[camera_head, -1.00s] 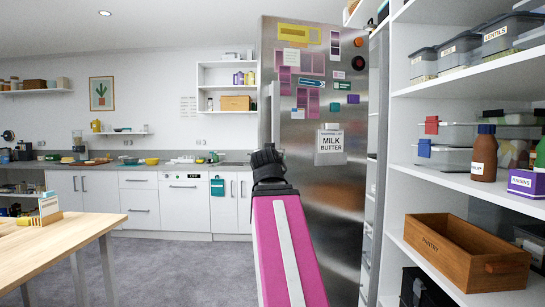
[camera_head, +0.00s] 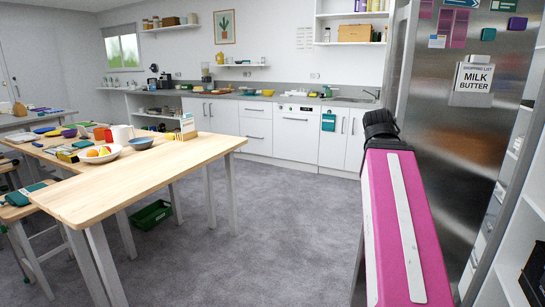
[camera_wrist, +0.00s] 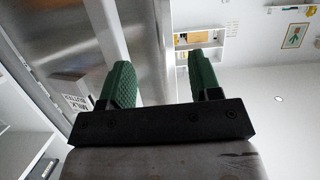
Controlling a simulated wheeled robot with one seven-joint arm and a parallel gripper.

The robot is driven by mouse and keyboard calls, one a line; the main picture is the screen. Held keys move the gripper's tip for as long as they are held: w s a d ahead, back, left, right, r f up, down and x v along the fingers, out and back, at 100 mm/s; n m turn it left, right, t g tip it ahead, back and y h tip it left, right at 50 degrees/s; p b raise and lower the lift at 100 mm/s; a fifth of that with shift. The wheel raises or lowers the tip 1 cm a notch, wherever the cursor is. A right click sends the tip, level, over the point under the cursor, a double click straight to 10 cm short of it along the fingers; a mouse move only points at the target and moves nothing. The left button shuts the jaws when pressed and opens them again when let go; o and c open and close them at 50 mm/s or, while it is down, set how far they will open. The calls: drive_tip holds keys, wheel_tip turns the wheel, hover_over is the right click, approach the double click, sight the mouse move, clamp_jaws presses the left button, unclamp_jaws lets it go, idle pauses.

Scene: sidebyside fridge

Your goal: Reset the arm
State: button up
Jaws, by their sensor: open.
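My arm, a pink link with a pale stripe, rises at the lower right of the head view in front of the steel fridge (camera_head: 452,130). In the wrist view my gripper (camera_wrist: 162,82) has two green ridged fingers standing well apart with nothing between them. The fridge also shows on the left of the wrist view (camera_wrist: 60,40), which looks tilted and upside down. The gripper's fingers are not clear in the head view, where a black joint tops the pink link.
A wooden table (camera_head: 75,205) with a fruit bowl (camera_head: 100,154) stands on the left, with a stool and a green crate (camera_head: 151,214) by it. White cabinets (camera_head: 296,135) line the back wall. Open grey floor lies between table and fridge. Shelving stands at the right edge.

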drive_tip(key=w+a+f+n+g+y, duration=0.1)
drive_tip(key=a+f+g+y, duration=0.3)
drive_tip(key=f, duration=1)
drive_tip(key=a+f+n+g, duration=0.15)
drive_tip(key=a+f, duration=0.35)
drive_tip(key=f, duration=1)
drive_tip(key=s+a+f+n+g+y, duration=0.1)
drive_tip(key=s+a+f+g, duration=0.2)
drive_tip(key=f, duration=0.8)
drive_tip(key=s+a+f+n+g+y, duration=0.1)
drive_tip(key=s+a+f+g, duration=0.3)
drive_tip(key=f, duration=0.7)
drive_tip(key=s+a, duration=0.2)
drive_tip(key=s, duration=0.2)
drive_tip(key=shift+a+f+y, duration=0.2)
drive_tip(key=shift+f+y, duration=0.1)
drive_tip(key=shift+f, duration=0.05)
